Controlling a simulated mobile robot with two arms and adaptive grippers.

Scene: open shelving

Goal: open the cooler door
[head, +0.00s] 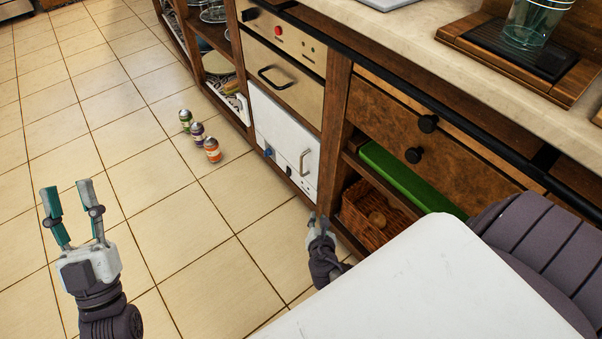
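The white front (280,137) low in the wooden counter looks like the cooler door. It appears shut. A vertical handle (303,160) is on its right side, and a small blue part (268,153) is near its lower edge. My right gripper (318,220) is low in front of the counter, below and slightly right of the handle and apart from it. It is small and partly hidden, so its opening is unclear. My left gripper (67,190) is open and empty above the floor at the left, far from the door, with its fingers spread and pointing up the picture.
Several small jars (198,134) stand on the tiled floor left of the door. A beige front with a dark handle (279,76) is above the door. A wicker basket (367,216) and a green item (405,178) sit on shelves to the right.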

